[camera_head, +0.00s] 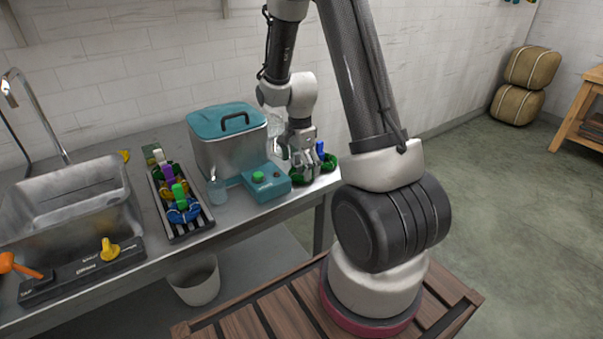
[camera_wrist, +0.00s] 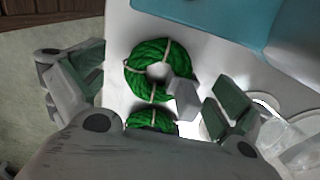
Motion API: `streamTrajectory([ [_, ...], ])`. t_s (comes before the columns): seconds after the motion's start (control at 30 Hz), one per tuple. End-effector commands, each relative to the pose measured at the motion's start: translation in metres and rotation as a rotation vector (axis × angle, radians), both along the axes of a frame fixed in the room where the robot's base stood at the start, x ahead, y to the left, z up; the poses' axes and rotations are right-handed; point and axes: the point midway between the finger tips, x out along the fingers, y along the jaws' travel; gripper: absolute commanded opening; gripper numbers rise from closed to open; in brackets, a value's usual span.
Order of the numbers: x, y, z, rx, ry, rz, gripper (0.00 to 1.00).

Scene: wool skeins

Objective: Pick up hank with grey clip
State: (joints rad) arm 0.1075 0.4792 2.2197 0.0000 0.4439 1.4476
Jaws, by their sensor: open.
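In the wrist view a green wool hank (camera_wrist: 148,56) is coiled in a ring with pale ties and lies on the steel counter. A grey block, apparently its grey clip (camera_wrist: 183,99), stands at its lower right edge. My gripper (camera_wrist: 154,84) is open, with its fingers apart on either side of this hank. A second green hank (camera_wrist: 152,119) shows just below, partly hidden by my gripper. In the head view my gripper (camera_head: 302,150) is low over the counter's right end; green wool (camera_head: 301,174) shows under it, and the grey clip cannot be made out.
A green hank with a blue clip (camera_head: 320,148) lies close to the right of my gripper. A teal box with a green button (camera_head: 267,183) and a lidded steel tank (camera_head: 228,150) stand to the left. A rack (camera_head: 194,229) holds several clipped hanks.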

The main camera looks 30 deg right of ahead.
Motion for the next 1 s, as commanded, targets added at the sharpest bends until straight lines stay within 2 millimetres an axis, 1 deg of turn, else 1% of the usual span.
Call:
streamTrajectory([
  [0.03,-0.0004,0.0,-0.0069,0.0,0.001,0.0,1.0],
  [0.1,-0.0004,0.0,-0.0127,0.0,0.001,0.0,1.0],
  [0.33,0.0003,-0.0001,-0.0147,0.0,-0.002,0.001,1.0],
  [0.37,0.0003,-0.0001,-0.0147,0.0,-0.002,0.001,0.98],
  [0.5,0.0002,-0.0001,-0.0146,0.0,-0.002,0.001,0.73],
  [0.6,0.0002,-0.0001,-0.0146,0.0,-0.001,0.001,0.58],
  [0.87,0.0002,-0.0001,-0.0145,0.0,-0.001,0.001,0.58],
  [0.97,0.0005,-0.0001,-0.0105,0.0,-0.002,0.001,0.58],
  [1.0,0.0007,-0.0001,-0.0063,0.0,-0.003,0.001,0.58],
])
